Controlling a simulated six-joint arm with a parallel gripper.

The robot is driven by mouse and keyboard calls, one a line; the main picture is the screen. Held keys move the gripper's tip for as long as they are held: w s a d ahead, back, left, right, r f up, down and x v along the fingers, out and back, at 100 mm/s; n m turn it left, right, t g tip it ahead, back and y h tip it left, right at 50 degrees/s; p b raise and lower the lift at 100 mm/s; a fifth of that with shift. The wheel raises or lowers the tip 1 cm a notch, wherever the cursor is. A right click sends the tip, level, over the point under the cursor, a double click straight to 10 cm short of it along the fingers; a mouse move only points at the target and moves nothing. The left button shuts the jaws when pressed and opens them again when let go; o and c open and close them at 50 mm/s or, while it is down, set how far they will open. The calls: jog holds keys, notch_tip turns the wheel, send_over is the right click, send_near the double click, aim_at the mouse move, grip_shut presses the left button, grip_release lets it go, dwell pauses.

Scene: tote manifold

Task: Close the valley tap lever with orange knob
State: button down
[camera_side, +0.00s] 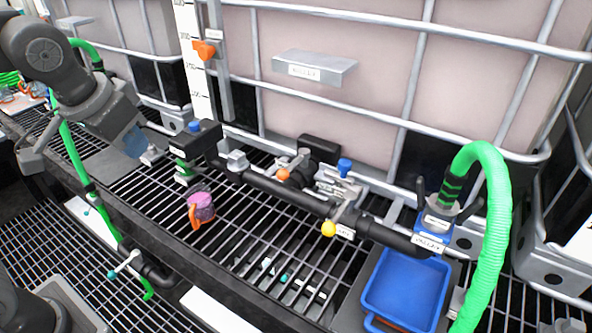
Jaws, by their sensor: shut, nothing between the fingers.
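The orange knob (282,174) sits at the end of a short metal lever beside the black tank outlet (318,149), above the black manifold pipe (285,192). I cannot tell the lever's exact angle at this size. A similar lever with a yellow knob (328,229) is on the pipe, lower and to the right. My gripper (137,143) is at the upper left, well left of the orange knob and apart from it. It is shut and holds nothing. Its fingertips are small and hard to make out.
A purple cup-like item with an orange handle (202,208) stands on the grating (150,213). A blue tray (407,287) is at the lower right, beside a thick green hose (495,240). Blue knobs (345,165) and the caged tank (330,100) border the lever. Open grating lies in front of the pipe.

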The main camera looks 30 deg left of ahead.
aim_at(294, 164)
jog(key=w+d+f+n+g+y, duration=0.1)
jog(key=w+d+f+y, duration=0.1)
jog(key=w+d, duration=0.7)
jog(key=w+d+f+n+g+y, duration=0.15)
jog(key=w+d, duration=0.45)
jog(key=w, duration=0.6)
jog(key=w+d+f+t+y, duration=0.1)
jog(key=w+d+f+y, duration=0.15)
jog(key=d+f, duration=0.35)
jog(key=shift+n+h, duration=0.25)
jog(key=shift+h, duration=0.05)
jog(key=x, duration=0.9)
jog(key=shift+w+a+f, duration=0.2)
jog(key=shift+w+f, duration=0.05)
jog(key=shift+w, duration=0.05)
jog(key=a, duration=0.3)
jog(key=shift+s+f, duration=0.25)
jog(key=shift+f, duration=0.05)
jog(key=shift+s+a+f, duration=0.1)
jog(key=shift+a, duration=0.35)
jog(key=shift+a, duration=0.15)
